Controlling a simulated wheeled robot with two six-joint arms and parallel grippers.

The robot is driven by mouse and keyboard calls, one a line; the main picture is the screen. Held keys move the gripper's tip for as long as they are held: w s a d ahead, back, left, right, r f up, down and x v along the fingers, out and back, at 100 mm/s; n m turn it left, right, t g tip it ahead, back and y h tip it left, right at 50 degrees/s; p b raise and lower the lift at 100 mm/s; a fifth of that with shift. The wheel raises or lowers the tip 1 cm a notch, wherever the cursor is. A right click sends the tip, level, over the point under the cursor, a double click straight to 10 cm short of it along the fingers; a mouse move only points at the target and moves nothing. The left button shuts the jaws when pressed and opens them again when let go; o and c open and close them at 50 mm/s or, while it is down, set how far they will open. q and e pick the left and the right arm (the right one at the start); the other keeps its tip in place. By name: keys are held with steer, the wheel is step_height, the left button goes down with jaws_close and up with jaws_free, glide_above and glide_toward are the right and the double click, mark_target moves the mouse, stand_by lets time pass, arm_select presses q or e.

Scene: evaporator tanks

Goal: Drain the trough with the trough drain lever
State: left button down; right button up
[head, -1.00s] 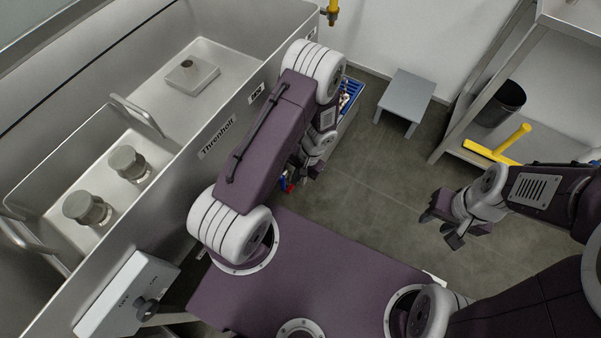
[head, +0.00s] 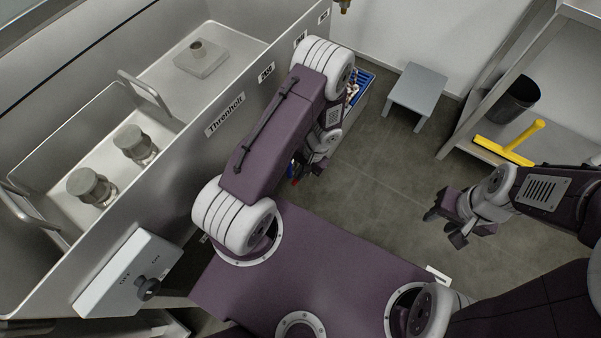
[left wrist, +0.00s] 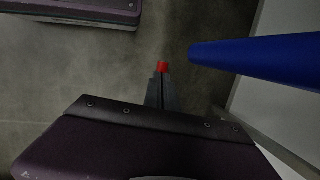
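The steel trough (head: 215,122), labelled Threnholt, runs along the left of the head view. My left gripper (head: 303,177) is low beside its outer wall, largely hidden under my own forearm. Small red (head: 295,181) and blue (head: 290,169) parts show beside it. In the left wrist view, the fingers of the left gripper (left wrist: 162,90) look close together, with a small red end piece (left wrist: 162,66), seemingly of a lever, at their tips. A thick blue bar (left wrist: 260,57) lies to the right, apart from the fingers. My right gripper (head: 445,228) is open and empty above the floor.
A switch box (head: 128,275) with a black knob hangs on the trough's near end. A blue crate (head: 360,90) stands beyond my left arm. A grey stool (head: 417,90) and a shelf with a black bin (head: 513,98) and yellow tool (head: 505,148) stand behind. The middle floor is clear.

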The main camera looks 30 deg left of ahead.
arm_select(q)
steer(key=s+p+v, duration=0.2)
steer(key=p+v, duration=0.5)
steer(key=v, duration=0.6)
steer(key=shift+s+r+p, duration=0.35)
steer(key=shift+s+r, duration=0.2)
steer(key=shift+r, duration=0.1)
steer(key=w+r+n+t, duration=0.2)
steer(key=w+r+t, duration=0.15)
steer(key=r, duration=0.75)
steer(key=s+d+r+h+p, duration=0.1)
steer(key=s+r+h, duration=0.2)
steer(key=s+r, duration=0.5)
step_height(320, 180, up, 19)
steer(key=p, duration=2)
steer(key=shift+s+d+m+p, duration=0.15)
steer(key=shift+s+m+p, duration=0.15)
steer(key=shift+s+p, duration=0.1)
